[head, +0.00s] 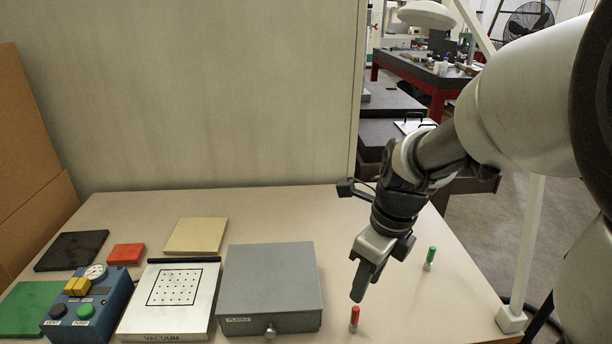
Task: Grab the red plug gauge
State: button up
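The red plug gauge (354,317) stands upright on the tabletop near its front edge, with a red upper part and a paler lower end. My gripper (361,286) points down just above it in the picture, and a small gap shows between the fingertips and the gauge's top. The fingers are seen almost side-on and overlap, so I cannot tell how far apart they are. A green plug gauge (430,257) stands upright to the right and farther back.
A grey metal box (268,285) with a front knob lies left of the red gauge. Farther left are a vacuum plate (168,317), a blue control box (110,300) and coloured flat blocks. The table (455,290) is bare around the green gauge. A white post (527,240) stands at right.

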aim_at(355, 317)
jog(key=f, duration=0.3)
jog(key=f+b, duration=0.1)
jog(key=f, duration=0.1)
jog(key=w+f, duration=0.1)
jog(key=f, duration=0.2)
jog(key=shift+a+f+b, duration=0.35)
jog(key=shift+a, duration=0.05)
jog(key=f, duration=0.1)
jog(key=f+b, duration=0.1)
jog(key=f, duration=0.2)
jog(key=shift+w+d, duration=0.15)
jog(key=shift+w, duration=0.15)
jog(key=shift+w+f+b, duration=0.1)
jog(key=shift+f+b, duration=0.2)
jog(key=shift+f, duration=0.35)
grip_shut()
